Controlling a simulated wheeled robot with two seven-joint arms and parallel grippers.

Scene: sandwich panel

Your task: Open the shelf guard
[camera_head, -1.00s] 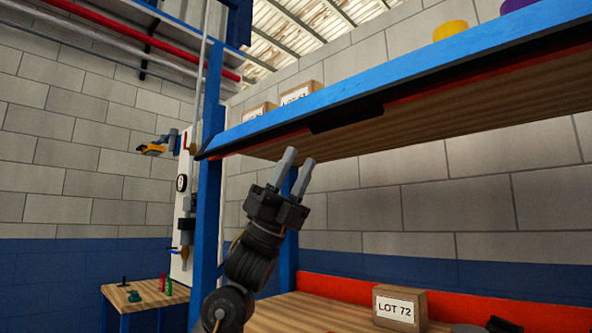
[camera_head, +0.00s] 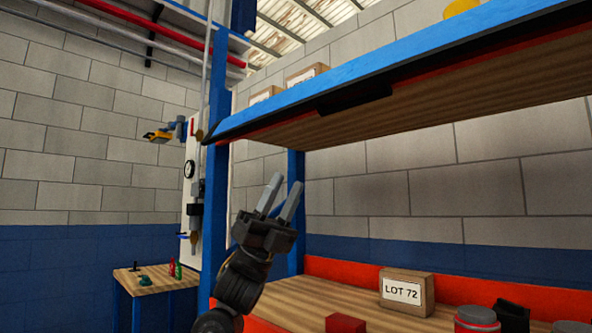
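The shelf guard seems to be the dark bar along the upper shelf's front lower edge, with a wider black handle-like piece (camera_head: 355,96); I cannot tell for sure. The upper shelf has a blue front edge (camera_head: 400,62) and a wooden underside. My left gripper (camera_head: 281,196) points upward in front of the shelf unit, below the upper shelf and left of the black piece. Its two grey fingers are apart with nothing between them, and it touches nothing that I can see. My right gripper is not in view.
The lower wooden shelf holds a LOT 72 box (camera_head: 405,291), a red block (camera_head: 345,323), and a red-grey jar (camera_head: 476,318). A blue post (camera_head: 216,170) stands left of my gripper. Boxes (camera_head: 306,74) and a yellow item (camera_head: 461,8) sit on the upper shelf. A small table (camera_head: 155,282) stands at left.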

